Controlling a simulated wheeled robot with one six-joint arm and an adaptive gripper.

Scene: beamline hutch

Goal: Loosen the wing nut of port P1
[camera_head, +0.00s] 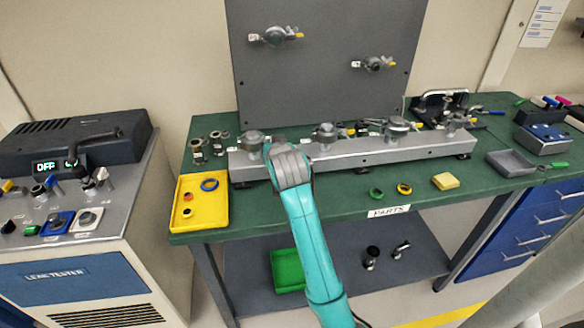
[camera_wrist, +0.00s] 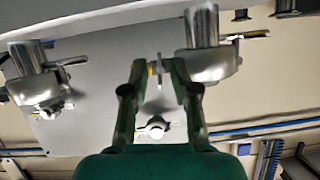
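In the head view my gripper (camera_head: 283,148) is at the left part of the grey manifold bar (camera_head: 370,152), beside the leftmost clamped port (camera_head: 251,140). It hides part of the bar. The wrist view shows a large silver clamped port (camera_wrist: 207,60) just right of my gripper (camera_wrist: 160,72). A thin metal wing nut with a yellowish part beside it (camera_wrist: 158,70) stands between the two green fingers. The fingers look apart, with gaps beside the nut; contact cannot be made out. No port label is readable, so P1 cannot be confirmed.
Another clamped port (camera_wrist: 38,82) is at left in the wrist view. A grey panel (camera_head: 325,85) with two valves stands behind the bar. A yellow tray (camera_head: 203,215) with rings is at the bench's left; green and yellow rings lie in front. The leak tester (camera_head: 75,215) reads OFF.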

